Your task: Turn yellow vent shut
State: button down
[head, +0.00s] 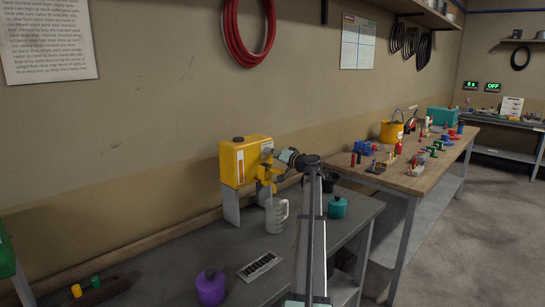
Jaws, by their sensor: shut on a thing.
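A yellow drum (234,165) with a dark cap on top stands on a grey stand at the back of the near bench. A yellow tap (265,180) sticks out of its right-hand face. My gripper (269,153) reaches in from the right, its fingers against the upper part of that face, just above the tap. It is shut on the yellow vent, which the fingers mostly hide. How far the vent is turned cannot be made out.
A clear measuring jug (276,216) stands below the tap. A teal canister (337,207), a purple canister (211,288) and a striped card (260,265) are on the grey bench (240,240). A wooden table (400,179) with many small items is to the right.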

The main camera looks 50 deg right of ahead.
dwell(0.4)
jog(key=c, duration=0.8)
grip_release()
jog(key=s, duration=0.4)
jog(key=s+a, duration=0.1)
jog(key=s, duration=0.6)
jog(key=shift+s+a, duration=0.3)
jog(key=shift+s, duration=0.1)
